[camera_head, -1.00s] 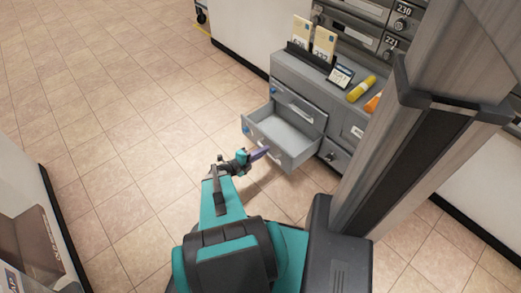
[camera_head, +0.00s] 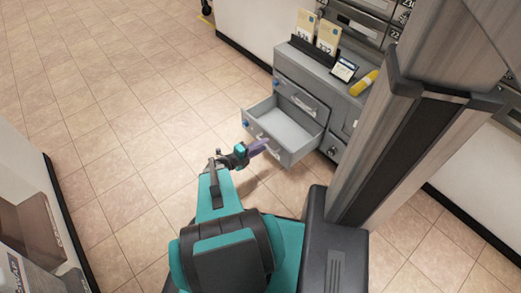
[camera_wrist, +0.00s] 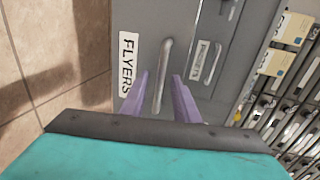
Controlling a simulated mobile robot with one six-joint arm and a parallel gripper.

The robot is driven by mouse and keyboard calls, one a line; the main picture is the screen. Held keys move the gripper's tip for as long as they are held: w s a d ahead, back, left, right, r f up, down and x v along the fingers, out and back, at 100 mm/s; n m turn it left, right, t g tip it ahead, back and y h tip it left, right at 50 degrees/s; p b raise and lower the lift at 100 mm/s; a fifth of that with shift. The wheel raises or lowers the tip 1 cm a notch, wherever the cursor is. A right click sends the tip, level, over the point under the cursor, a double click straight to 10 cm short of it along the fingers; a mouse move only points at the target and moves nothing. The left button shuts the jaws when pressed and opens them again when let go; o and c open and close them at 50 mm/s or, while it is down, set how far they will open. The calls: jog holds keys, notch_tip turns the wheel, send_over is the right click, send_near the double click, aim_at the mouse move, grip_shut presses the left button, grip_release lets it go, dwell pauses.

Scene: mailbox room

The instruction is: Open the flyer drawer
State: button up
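The flyer drawer (camera_head: 283,127) is pulled out of the grey cabinet and looks empty inside in the head view. In the wrist view its front bears a FLYERS label (camera_wrist: 128,68) and a light grey bar handle (camera_wrist: 163,72). My gripper (camera_head: 262,146) is at the drawer's front. Its two purple fingers (camera_wrist: 160,98) stand apart, one on each side of the handle, with visible gaps. Whether the fingertips touch the drawer front is unclear.
The grey cabinet (camera_head: 318,72) carries an envelope rack (camera_head: 314,50), a small card display (camera_head: 344,69) and a yellow tube (camera_head: 364,83). A second drawer (camera_head: 298,97), closed, sits above the open one. Tiled floor (camera_head: 130,110) is clear to the left.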

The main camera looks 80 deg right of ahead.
jog(key=shift+a, duration=0.15)
jog(key=p+v, duration=0.3)
jog(key=v, duration=1)
jog(key=shift+w+a+p, duration=0.2)
jog(key=shift+w+p, duration=0.05)
jog(key=shift+p, duration=0.05)
jog(key=shift+w+r, duration=0.1)
dwell(0.6)
